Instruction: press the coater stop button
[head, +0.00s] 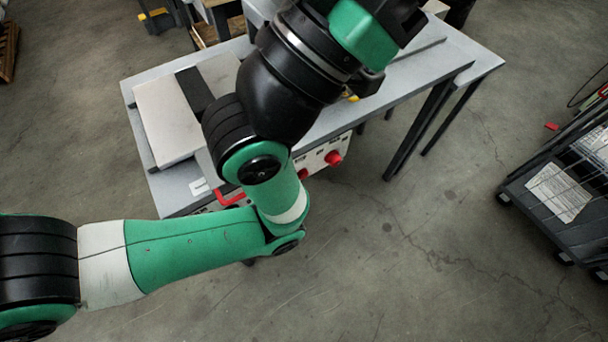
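A pale control panel (318,157) is on the front side of the grey table. It carries a red button (333,157) at its right end and a second red button (303,173) further left, partly behind my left arm. I cannot read which one is the coater stop button. My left arm reaches in from the left and over the table, covering the panel's middle. Its wrist is at the top of the view, above and beyond the buttons. The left gripper's fingers are hidden or out of frame. My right gripper is not in view.
The grey table (440,62) holds a light flat box (168,118) with a dark strip. A red handle (231,200) is at the table's front left. A dark cart (535,178) with papers stands at the right. The floor (430,260) in front is clear.

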